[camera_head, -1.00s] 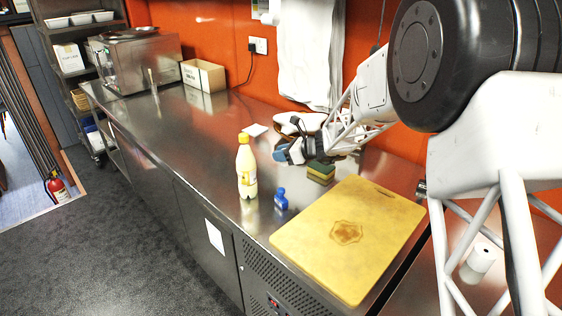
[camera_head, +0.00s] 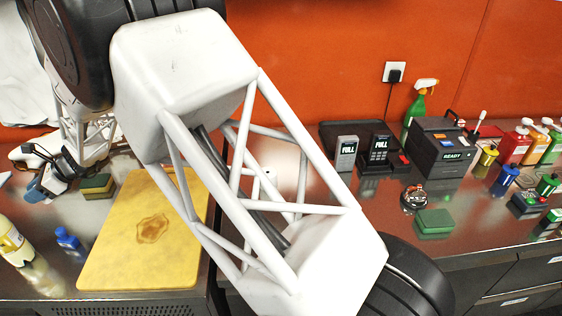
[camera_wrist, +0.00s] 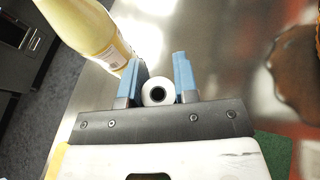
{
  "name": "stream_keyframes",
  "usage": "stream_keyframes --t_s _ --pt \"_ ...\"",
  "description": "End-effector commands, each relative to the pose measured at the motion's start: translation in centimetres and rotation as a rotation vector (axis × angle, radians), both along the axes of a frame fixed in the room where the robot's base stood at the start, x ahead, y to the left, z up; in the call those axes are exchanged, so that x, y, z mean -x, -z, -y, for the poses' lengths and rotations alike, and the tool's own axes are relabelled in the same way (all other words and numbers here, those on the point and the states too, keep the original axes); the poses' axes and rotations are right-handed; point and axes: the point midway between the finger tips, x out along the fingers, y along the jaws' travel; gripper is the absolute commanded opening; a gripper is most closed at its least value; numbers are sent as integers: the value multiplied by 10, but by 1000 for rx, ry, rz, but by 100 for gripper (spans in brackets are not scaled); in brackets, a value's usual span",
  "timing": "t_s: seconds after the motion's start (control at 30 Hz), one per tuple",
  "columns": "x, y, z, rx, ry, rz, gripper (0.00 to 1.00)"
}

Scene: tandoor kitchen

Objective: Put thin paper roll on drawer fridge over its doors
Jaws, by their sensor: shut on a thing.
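My gripper (camera_wrist: 158,85), with blue fingertips, is shut on a white paper roll (camera_wrist: 147,92) in the wrist view. The roll's dark core hole faces the camera. In the head view my gripper (camera_head: 38,188) is low over the left steel counter, left of the sponge; the roll cannot be made out there. The counter top (camera_head: 105,190) carries the yellow cutting board. The right counter (camera_head: 335,205) has drawer fronts (camera_head: 520,272) at the lower right. Which unit is the drawer fridge is not clear from the labels.
A yellow bottle (camera_head: 14,245) and a blue bottle (camera_head: 68,240) stand near my gripper. A sponge (camera_head: 97,187) and the cutting board (camera_head: 150,232) lie to its right. Card terminals (camera_head: 378,150), a black box (camera_head: 437,150) and several bottles crowd the right counter.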

Motion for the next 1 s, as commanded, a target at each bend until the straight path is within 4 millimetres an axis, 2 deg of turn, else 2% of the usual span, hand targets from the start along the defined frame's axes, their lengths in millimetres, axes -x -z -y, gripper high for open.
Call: stream_keyframes --t_s 0.27,0.53,0.77,1.0 --pt "0 -13 0 -1 1 1 6" --pt "-1 -54 2 -1 3 1 6" --pt "-28 -54 45 1 45 1 6" --pt "-62 -59 108 2 109 2 6"
